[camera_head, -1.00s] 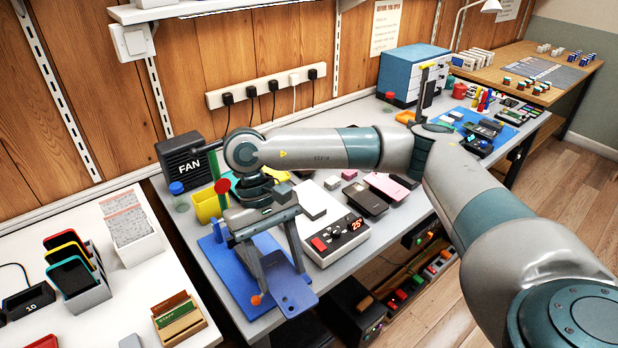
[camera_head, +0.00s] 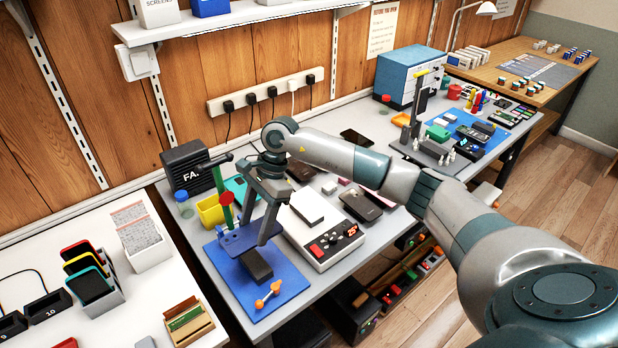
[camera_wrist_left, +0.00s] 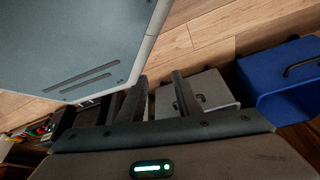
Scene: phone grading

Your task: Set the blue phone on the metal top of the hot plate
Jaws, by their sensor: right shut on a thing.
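My right gripper (camera_head: 248,217) is in the head view, above the blue mat (camera_head: 225,290). It is shut on the blue phone (camera_head: 238,240), which is held over the mat and partly hidden by the fingers. The hot plate (camera_head: 322,250) is the white box to its right, with dark and red buttons and a red display. Its pale flat top (camera_head: 308,207) is partly behind my right arm. The gripper and phone are left of that top. My left gripper (camera_wrist_left: 158,98) shows in the left wrist view, open and empty above the floor.
A black block (camera_head: 257,264) and an orange tool (camera_head: 268,295) lie on the mat. A yellow cup (camera_head: 210,211) and a black fan box (camera_head: 187,166) stand behind. A dark phone (camera_head: 361,206) lies right of the hot plate. A blue bin (camera_wrist_left: 282,85) is below my left gripper.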

